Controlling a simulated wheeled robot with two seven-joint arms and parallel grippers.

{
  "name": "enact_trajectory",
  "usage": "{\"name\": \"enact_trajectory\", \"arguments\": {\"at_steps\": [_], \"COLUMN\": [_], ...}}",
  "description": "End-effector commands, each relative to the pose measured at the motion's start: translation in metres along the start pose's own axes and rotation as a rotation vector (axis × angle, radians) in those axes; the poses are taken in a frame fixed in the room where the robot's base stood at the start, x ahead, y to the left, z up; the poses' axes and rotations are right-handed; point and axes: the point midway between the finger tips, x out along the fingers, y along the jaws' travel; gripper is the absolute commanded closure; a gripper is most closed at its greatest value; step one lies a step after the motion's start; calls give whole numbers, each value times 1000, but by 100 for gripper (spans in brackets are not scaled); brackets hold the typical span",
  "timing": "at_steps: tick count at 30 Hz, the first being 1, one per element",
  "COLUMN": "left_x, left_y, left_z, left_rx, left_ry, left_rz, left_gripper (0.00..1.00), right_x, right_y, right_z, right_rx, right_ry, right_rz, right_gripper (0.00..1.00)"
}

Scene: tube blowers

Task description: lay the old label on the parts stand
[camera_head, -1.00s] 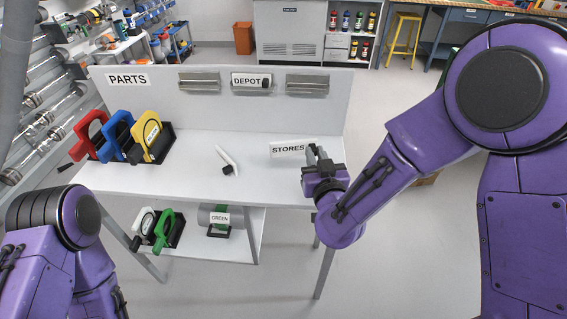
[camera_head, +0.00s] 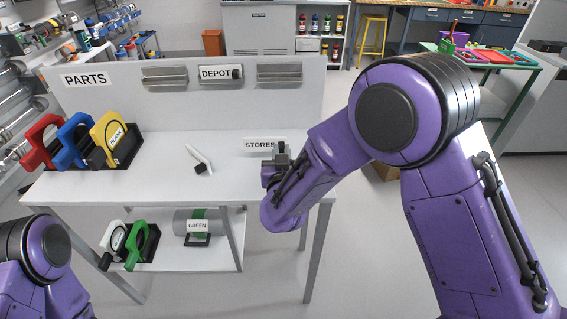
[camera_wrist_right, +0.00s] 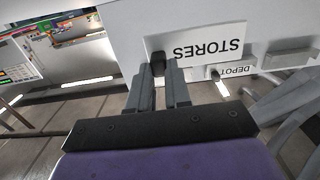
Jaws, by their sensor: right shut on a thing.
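The white label reading STORES (camera_head: 262,144) is at the right part of the white stand marked PARTS (camera_head: 180,187). My right gripper (camera_head: 282,152) is shut on the label's black knob at its right end. In the right wrist view, the label (camera_wrist_right: 205,48) appears upside down just beyond the fingertips (camera_wrist_right: 158,72), with the knob between them. I cannot tell whether the label touches the stand's top. My left arm shows at the lower left, but its gripper is out of view.
The back panel carries a DEPOT label (camera_head: 215,73) between metal holders. Red, blue and yellow handled pieces (camera_head: 108,139) stand in a rack at left. A white tool with a black end (camera_head: 200,160) lies mid-top. The lower shelf holds a GREEN-labelled cylinder (camera_head: 197,215).

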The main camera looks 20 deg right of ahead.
Motion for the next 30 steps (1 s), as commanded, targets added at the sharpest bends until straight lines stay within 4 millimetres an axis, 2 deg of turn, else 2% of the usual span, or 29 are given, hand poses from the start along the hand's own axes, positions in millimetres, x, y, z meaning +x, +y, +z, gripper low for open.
{"name": "enact_trajectory", "arguments": {"at_steps": [4,9,22,23,25,30], "left_x": [-1,0,4,4,3,3], "left_y": [0,0,0,0,0,0], "left_z": [0,0,2,2,2,2], "left_rx": [0,0,0,0,0,0], "left_ry": [0,0,0,0,0,0], "left_rz": [0,0,0,0,0,0], "left_gripper": [52,52,52,52,52,52], "right_x": [9,10,11,11,11,11], "right_y": [11,10,9,9,9,9], "right_z": [16,43,50,50,49,49], "right_rx": [1,1,2,2,2,2], "right_ry": [-2,-1,2,2,1,1], "right_rz": [3,1,0,0,1,1], "right_gripper": [100,100,100,79,57,57]}}
